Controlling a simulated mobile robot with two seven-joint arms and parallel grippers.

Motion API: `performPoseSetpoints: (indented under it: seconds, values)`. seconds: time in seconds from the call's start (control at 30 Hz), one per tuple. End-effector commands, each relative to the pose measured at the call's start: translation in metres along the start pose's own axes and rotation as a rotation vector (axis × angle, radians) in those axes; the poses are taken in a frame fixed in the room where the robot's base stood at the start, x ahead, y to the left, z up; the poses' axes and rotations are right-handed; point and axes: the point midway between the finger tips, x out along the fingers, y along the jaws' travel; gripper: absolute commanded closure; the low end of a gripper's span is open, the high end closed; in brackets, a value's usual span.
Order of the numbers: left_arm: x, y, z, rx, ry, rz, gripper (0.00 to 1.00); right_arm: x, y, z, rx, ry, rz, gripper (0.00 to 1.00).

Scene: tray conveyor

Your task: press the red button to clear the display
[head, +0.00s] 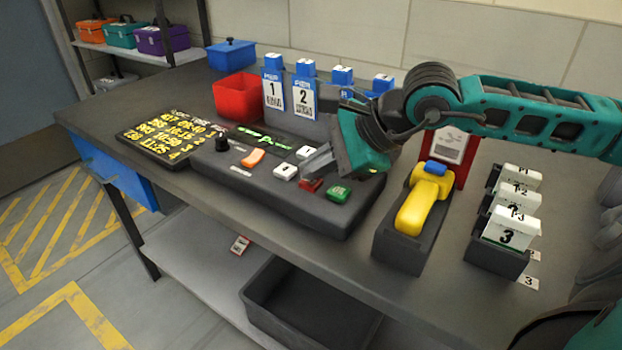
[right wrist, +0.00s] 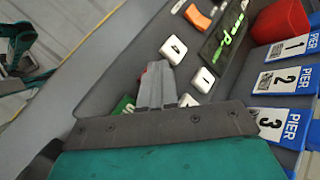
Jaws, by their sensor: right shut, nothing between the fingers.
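The red button (head: 311,185) sits on the dark console (head: 285,200), between a white button (head: 285,171) and a green button (head: 339,194). A sliver of the red button (right wrist: 146,72) shows by the fingertips in the right wrist view; the fingers hide the rest. My right gripper (head: 308,173) is shut and empty, its tips right at the red button. I cannot tell whether they touch it. A dark display strip (right wrist: 222,38) with lit green characters is on the console. A board (head: 165,138) with yellow characters lies at the console's left.
An orange switch (head: 252,157) and black knob (head: 222,144) are on the console. A red bin (head: 237,97) and blue pier holders (head: 273,62) stand behind. A yellow handle (head: 421,205) and white numbered cards (head: 511,228) are to the right.

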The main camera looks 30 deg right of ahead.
Motion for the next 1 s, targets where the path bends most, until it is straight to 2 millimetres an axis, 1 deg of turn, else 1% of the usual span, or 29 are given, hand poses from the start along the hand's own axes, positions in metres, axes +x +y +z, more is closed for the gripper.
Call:
performPoseSetpoints:
  seconds: [0.23,0.53,1.0]
  values:
    - [0.002,-0.001,0.004,0.003,-0.001,0.000,0.35,0.002,0.002,-0.002,0.000,0.001,0.001,1.00]
    - [0.001,-0.001,0.003,0.003,-0.002,0.000,0.35,0.001,0.001,-0.001,0.000,0.002,0.002,1.00]
    - [-0.003,0.002,-0.004,-0.008,0.000,0.000,0.35,-0.011,-0.008,0.008,0.000,0.001,0.001,1.00]
